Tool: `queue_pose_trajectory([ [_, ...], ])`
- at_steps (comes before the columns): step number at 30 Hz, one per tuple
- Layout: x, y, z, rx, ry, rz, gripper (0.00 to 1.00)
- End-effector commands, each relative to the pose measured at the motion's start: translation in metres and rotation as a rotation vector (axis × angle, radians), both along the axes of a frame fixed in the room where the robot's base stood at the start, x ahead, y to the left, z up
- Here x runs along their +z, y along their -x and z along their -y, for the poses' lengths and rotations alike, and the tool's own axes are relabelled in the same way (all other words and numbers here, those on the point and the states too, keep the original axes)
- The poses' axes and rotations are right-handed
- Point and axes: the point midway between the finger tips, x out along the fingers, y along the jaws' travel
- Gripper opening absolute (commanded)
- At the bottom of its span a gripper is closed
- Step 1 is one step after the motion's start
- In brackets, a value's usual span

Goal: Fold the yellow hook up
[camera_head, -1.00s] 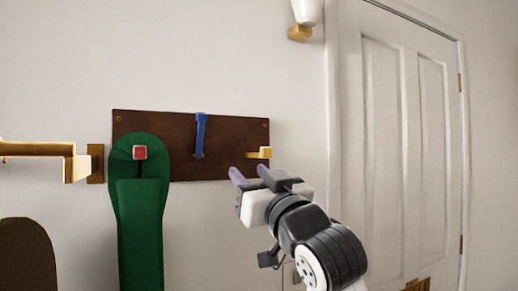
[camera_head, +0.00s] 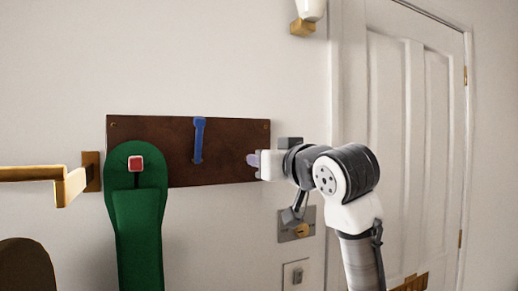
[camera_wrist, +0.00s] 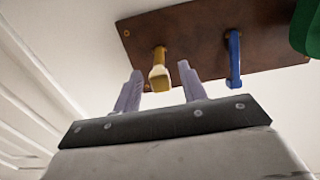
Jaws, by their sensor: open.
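The yellow hook (camera_wrist: 160,75) shows in the wrist view on the brown board, sticking out toward the camera. My gripper (camera_wrist: 158,85) is open, with one pale purple finger on each side of the hook in that view. I cannot tell whether the fingers touch it. In the head view my gripper (camera_head: 252,160) is at the right end of the brown board (camera_head: 228,165), and it hides the yellow hook. The blue hook (camera_head: 198,140) stands upright against the board, left of my gripper; it also shows in the wrist view (camera_wrist: 234,58).
A green hanging item (camera_head: 137,215) hangs at a red-tipped hook (camera_head: 136,163) on the board's left. A white door (camera_head: 415,150), a metal lock plate (camera_head: 297,225) and a wall plate (camera_head: 296,273) are on the right.

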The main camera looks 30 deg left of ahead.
Motion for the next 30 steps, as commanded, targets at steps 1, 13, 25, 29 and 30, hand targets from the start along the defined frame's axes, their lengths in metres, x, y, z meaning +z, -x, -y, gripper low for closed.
queue_pose_trajectory([
  [1,0.003,-0.005,-0.009,0.001,0.001,-0.002,0.42],
  [13,0.0,-0.022,-0.037,0.0,0.001,0.001,0.42],
  [25,0.0,-0.021,-0.037,-0.001,0.0,0.001,0.17],
  [29,0.0,-0.021,-0.037,-0.001,0.0,0.001,0.0],
  [30,0.0,-0.021,-0.037,-0.001,0.0,0.001,0.0],
])
